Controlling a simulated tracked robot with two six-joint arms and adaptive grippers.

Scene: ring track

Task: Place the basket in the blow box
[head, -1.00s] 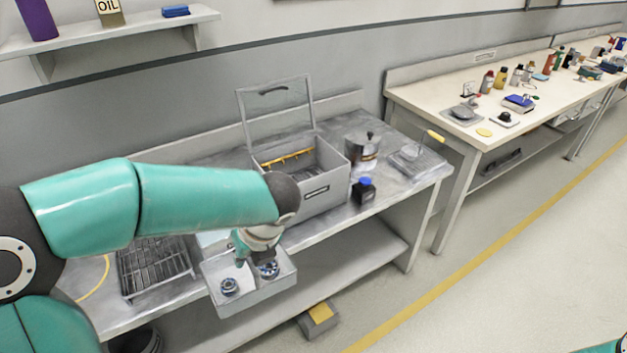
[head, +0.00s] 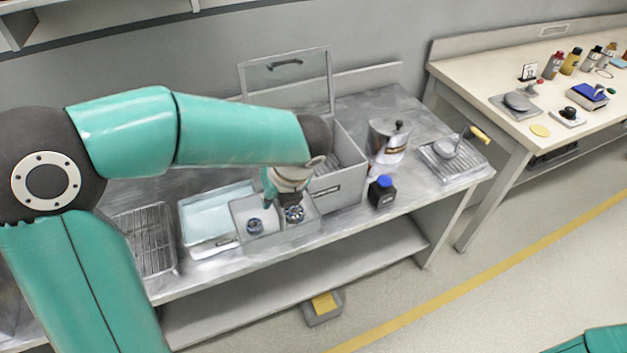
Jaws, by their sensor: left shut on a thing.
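The basket (head: 255,208) is a grey two-part bin with a small round metal part in each compartment. My left gripper (head: 278,196) is shut on the basket near its middle divider; its fingertips are partly hidden. The basket looks level, in front of and left of the blow box; its exact height above the bench is hard to tell. The blow box (head: 347,190) is a grey box with its clear-windowed lid (head: 285,82) standing open at the back. My right gripper is out of view.
A pale liquid-filled tray (head: 208,222) and a wire rack (head: 148,240) lie left of the basket. A blue-capped dark bottle (head: 382,192), a metal pot (head: 388,142) and a yellow-handled device (head: 452,155) stand right of the blow box. A yellow-topped pedal (head: 323,305) is on the floor.

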